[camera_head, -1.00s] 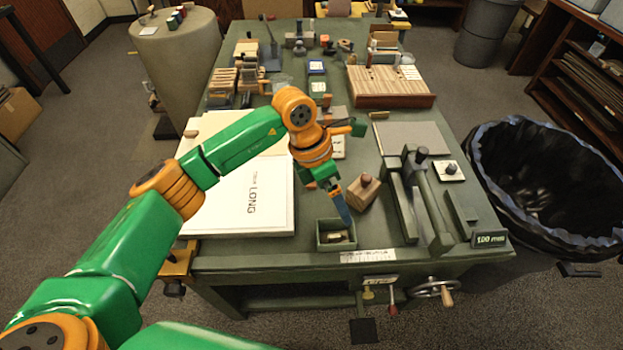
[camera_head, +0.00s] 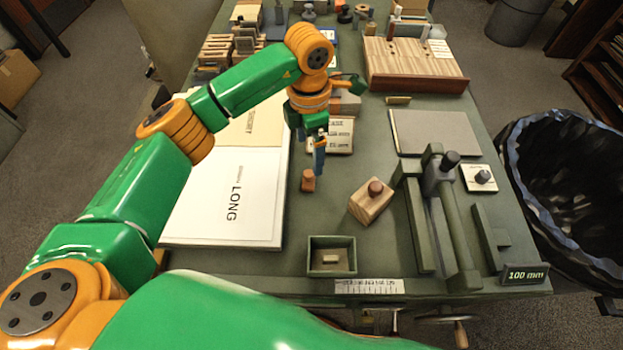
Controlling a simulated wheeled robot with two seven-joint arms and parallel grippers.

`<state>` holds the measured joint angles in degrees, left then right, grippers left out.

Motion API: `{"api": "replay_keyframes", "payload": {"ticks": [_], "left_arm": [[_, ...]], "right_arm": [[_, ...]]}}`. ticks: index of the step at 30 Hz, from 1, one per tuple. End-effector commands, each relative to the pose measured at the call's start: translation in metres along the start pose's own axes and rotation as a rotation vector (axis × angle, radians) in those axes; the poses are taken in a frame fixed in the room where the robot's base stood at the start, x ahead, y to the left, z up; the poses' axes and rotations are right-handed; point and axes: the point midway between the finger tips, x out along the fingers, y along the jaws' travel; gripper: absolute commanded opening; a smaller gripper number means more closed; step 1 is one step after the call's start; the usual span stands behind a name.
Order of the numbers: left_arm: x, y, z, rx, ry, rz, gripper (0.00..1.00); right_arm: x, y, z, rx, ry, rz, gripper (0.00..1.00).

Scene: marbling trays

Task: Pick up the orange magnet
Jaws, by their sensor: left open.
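A small orange block with a knob on top, which looks like the orange magnet (camera_head: 308,183), stands on the green bench to the right of the white sheet marked LONG. My left gripper (camera_head: 319,168) points down just above and beside it, with blue fingers. The left gripper is open and nothing shows held in it. In this view the fingers overlap the area just behind the block, and I cannot tell whether they touch it. My right gripper is not in view.
A green tray (camera_head: 312,268) with a small pale piece (camera_head: 331,259) sits at the front edge. A wooden block with a knob (camera_head: 369,206) and a green metal fixture (camera_head: 462,240) stand to the right. A black-lined bin (camera_head: 570,190) is beyond the bench's right edge.

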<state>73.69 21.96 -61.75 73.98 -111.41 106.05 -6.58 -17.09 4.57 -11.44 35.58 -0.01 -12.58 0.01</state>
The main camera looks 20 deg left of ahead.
Motion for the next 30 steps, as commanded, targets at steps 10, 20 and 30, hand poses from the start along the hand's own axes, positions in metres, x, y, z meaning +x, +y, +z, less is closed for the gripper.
{"api": "replay_keyframes", "payload": {"ticks": [10, 20, 30], "left_arm": [[0.043, -0.001, 0.0, 0.0, 0.002, -0.003, 1.0], [0.1, 0.0, -0.002, 0.0, 0.001, -0.003, 1.0], [0.105, 0.001, -0.002, 0.001, -0.001, -0.001, 0.76]], "right_arm": [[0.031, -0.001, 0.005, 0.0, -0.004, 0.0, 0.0], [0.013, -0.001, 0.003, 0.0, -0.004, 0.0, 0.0], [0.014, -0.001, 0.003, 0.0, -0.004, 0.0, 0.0]]}}
